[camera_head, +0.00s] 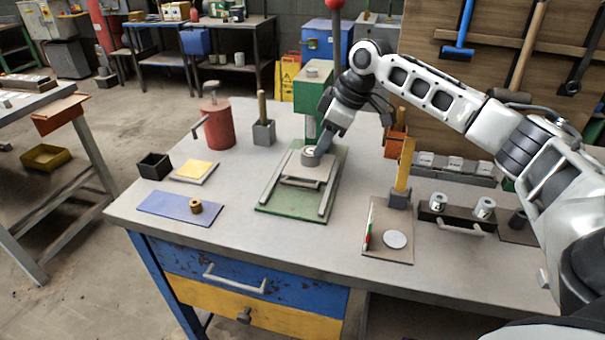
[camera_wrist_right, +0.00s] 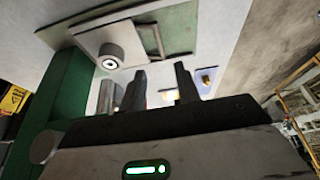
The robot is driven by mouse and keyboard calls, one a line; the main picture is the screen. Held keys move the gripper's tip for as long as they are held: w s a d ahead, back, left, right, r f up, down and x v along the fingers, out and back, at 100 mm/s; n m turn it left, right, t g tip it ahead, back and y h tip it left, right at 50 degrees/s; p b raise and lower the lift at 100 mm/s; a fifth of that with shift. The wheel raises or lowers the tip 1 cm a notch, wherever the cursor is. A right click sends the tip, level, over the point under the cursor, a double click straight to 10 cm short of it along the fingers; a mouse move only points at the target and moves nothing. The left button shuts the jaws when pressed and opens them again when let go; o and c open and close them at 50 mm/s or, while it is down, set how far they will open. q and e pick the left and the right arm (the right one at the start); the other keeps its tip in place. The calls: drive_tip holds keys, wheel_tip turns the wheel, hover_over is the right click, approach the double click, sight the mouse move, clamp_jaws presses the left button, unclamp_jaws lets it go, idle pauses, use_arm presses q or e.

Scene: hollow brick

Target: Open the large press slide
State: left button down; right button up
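The large press has a green body (camera_head: 312,92) and a green base plate (camera_head: 290,212) with two grey rails. Its slide (camera_head: 288,170) lies between the rails, carrying a round grey die (camera_head: 311,158), with a bar handle (camera_head: 300,182) at the front. The slide's die (camera_wrist_right: 110,56) and handle (camera_wrist_right: 151,40) also show in the right wrist view. My right gripper (camera_head: 322,142) is above the back of the slide, close to the press body. Its two dark fingers (camera_wrist_right: 161,70) stand apart with nothing between them. My left gripper is out of view.
A red cylinder (camera_head: 219,128) and a grey block with a wooden handle (camera_head: 264,131) stand left of the press. A blue mat (camera_head: 170,207) lies front left. The front table strip is clear.

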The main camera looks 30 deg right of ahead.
approach(304, 177)
drive_tip(key=a+f, duration=0.1)
drive_tip(key=f, duration=0.1)
drive_tip(key=a+f, duration=0.1)
drive_tip(key=a, duration=0.1)
drive_tip(key=a+f, duration=0.2)
drive_tip(key=shift+s+f+p, duration=0.3)
drive_tip(key=shift+s+f, duration=0.05)
clamp_jaws()
